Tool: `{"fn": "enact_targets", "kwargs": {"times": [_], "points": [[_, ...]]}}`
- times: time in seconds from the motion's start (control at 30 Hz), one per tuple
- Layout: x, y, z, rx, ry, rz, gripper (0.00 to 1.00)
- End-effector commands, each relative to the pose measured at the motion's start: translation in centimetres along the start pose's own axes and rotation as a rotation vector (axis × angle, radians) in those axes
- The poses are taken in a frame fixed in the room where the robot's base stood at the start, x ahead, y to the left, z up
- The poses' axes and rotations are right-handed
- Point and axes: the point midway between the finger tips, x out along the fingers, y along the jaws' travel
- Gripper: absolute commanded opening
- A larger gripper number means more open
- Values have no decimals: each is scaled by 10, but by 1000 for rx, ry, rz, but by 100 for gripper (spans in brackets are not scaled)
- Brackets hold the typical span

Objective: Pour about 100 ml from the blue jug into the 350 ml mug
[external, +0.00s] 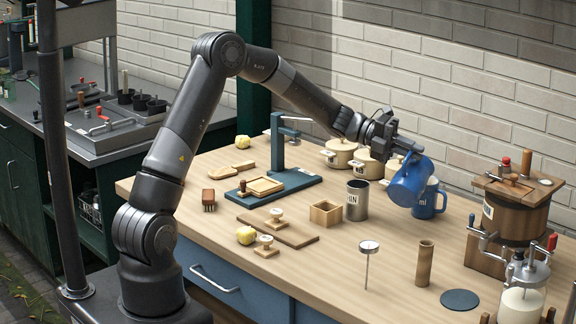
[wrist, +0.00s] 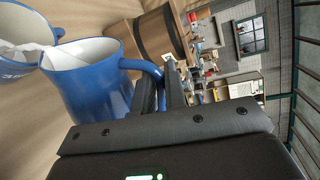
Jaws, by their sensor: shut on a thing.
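The blue jug (external: 408,182) is tilted in the air at the right middle of the counter, in the external view. My gripper (external: 404,148) is shut on its handle. In the wrist view, the gripper fingers (wrist: 160,88) close on the handle of the jug (wrist: 95,88), and white liquid shows at its rim. The blue mug (external: 434,206) with white lettering stands upright on the counter, just behind and right of the jug and partly hidden by it. In the wrist view, the mug (wrist: 18,68) is beside the jug's lip with white inside. I cannot tell how full it is.
A metal tin (external: 357,200) and cream lidded pots (external: 369,164) stand left of the jug. A wooden churn (external: 515,212) and a glass jar (external: 521,303) are at the right. A thermometer (external: 368,262) and a wooden cylinder (external: 425,263) stand in front.

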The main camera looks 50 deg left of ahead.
Motion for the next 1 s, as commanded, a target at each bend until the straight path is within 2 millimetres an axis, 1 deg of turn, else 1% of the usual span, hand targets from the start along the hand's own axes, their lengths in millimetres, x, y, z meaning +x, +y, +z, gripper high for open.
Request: {"fn": "enact_targets", "kwargs": {"times": [1.0], "points": [[0,-4,6,-48,10,1,0]]}}
